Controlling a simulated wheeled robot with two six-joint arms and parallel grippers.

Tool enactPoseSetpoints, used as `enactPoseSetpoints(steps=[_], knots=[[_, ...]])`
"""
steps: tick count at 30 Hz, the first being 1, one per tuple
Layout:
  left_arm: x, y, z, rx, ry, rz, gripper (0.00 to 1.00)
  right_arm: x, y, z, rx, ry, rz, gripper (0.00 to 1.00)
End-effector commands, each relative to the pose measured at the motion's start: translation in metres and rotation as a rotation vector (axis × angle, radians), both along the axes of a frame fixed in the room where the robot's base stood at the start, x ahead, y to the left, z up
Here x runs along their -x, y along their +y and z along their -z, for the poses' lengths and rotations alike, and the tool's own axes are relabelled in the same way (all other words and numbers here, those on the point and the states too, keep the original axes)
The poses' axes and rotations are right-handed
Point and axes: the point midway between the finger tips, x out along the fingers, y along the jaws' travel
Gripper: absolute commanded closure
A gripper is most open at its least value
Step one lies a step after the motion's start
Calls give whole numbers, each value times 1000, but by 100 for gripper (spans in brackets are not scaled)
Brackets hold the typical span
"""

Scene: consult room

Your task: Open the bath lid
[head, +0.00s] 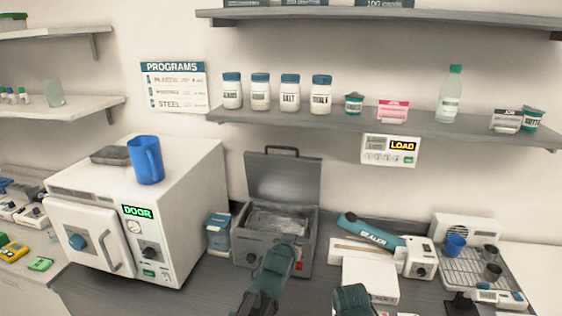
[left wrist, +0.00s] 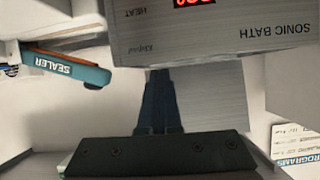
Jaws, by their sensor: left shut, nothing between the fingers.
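The sonic bath (head: 255,233) is a grey metal box on the counter. Its lid (head: 283,178) stands raised and upright at the back, with a dark handle on its top edge, and the basin is uncovered. My left gripper (head: 292,250) is in front of the bath's front face, partly hidden by its own wrist. In the left wrist view the shut, empty fingers (left wrist: 158,75) point at the bath's front panel (left wrist: 210,35), which shows upside down. Part of my right arm shows at the bottom of the head view, but its fingers do not.
A white machine (head: 170,215) with a blue jug (head: 146,160) on top stands left of the bath. A blue box (head: 218,234) is between them. A sealer (head: 375,233) lies to the right, near a drying rack (head: 475,270). A shelf (head: 400,123) with bottles hangs above.

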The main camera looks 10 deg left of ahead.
Motion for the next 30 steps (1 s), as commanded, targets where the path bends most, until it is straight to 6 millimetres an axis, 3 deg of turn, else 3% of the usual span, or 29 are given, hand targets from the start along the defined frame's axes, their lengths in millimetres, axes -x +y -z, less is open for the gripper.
enactPoseSetpoints(steps=[3, 6, 12, 17, 23, 30], knots=[[-26, 26, -38, 24, -229, -21, 100, 0, 0, 9, 0, 0, 0, 50], [-37, 46, -76, 38, -425, -28, 100, 0, 0, 15, 0, 0, 0, 50], [-36, 71, -129, 48, -696, -20, 100, 0, 0, 21, 0, 0, 0, 50], [-31, 78, -146, 49, -783, -13, 100, 0, 0, 22, 0, 0, 1, 50], [-31, 79, -149, 50, -794, -11, 100, 0, 0, 21, 0, 0, 1, 50], [-47, 79, -156, 50, -792, -11, 100, 0, 0, 14, 0, 0, 0, 50]])
